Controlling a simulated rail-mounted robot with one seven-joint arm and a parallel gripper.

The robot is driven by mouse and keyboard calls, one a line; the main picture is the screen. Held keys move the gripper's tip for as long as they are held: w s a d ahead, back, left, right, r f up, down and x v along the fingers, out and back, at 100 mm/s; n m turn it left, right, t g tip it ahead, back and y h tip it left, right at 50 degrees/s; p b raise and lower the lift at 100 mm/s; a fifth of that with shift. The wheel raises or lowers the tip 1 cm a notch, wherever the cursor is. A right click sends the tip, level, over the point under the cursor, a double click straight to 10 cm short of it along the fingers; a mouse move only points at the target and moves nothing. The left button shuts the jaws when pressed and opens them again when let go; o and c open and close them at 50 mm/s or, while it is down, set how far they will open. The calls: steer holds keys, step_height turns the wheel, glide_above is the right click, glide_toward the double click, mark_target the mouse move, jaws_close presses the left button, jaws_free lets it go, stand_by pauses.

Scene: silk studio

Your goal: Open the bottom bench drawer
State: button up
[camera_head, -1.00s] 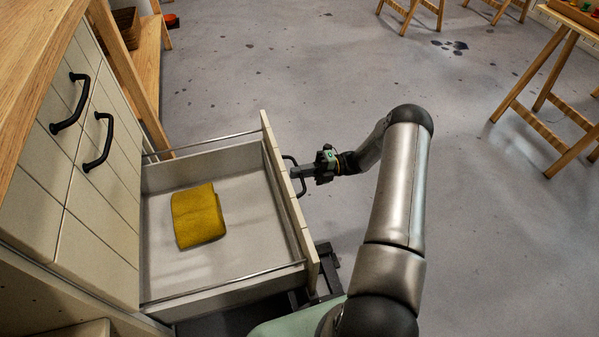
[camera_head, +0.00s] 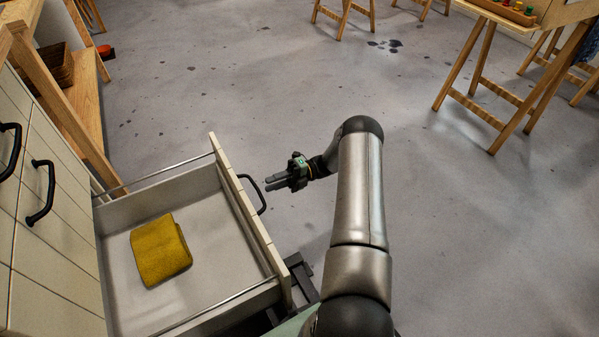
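The bottom bench drawer (camera_head: 205,203) is pulled well out from the bench, its pale inside in view from above. A folded yellow cloth (camera_head: 160,250) lies in it. The drawer's black handle (camera_head: 259,196) is on the outer face of its front panel. My gripper (camera_head: 268,184) is just to the right of the handle, with its fingers pointing left towards it. Two fingers show with a gap between them and nothing in the gap. The fingers look clear of the handle bar.
Two upper fronts with black handles (camera_head: 42,193) stand at the left. A wooden shelf with a basket (camera_head: 55,65) is behind. Wooden trestles (camera_head: 510,100) stand at the far right. The grey floor between is clear.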

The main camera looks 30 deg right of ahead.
steer(key=d+f, duration=0.1)
steer(key=d, duration=1)
steer(key=shift+d+f+b, duration=0.15)
steer(key=shift+d+b, duration=0.1)
steer(key=shift+b, duration=0.1)
steer(key=shift+s, duration=0.1)
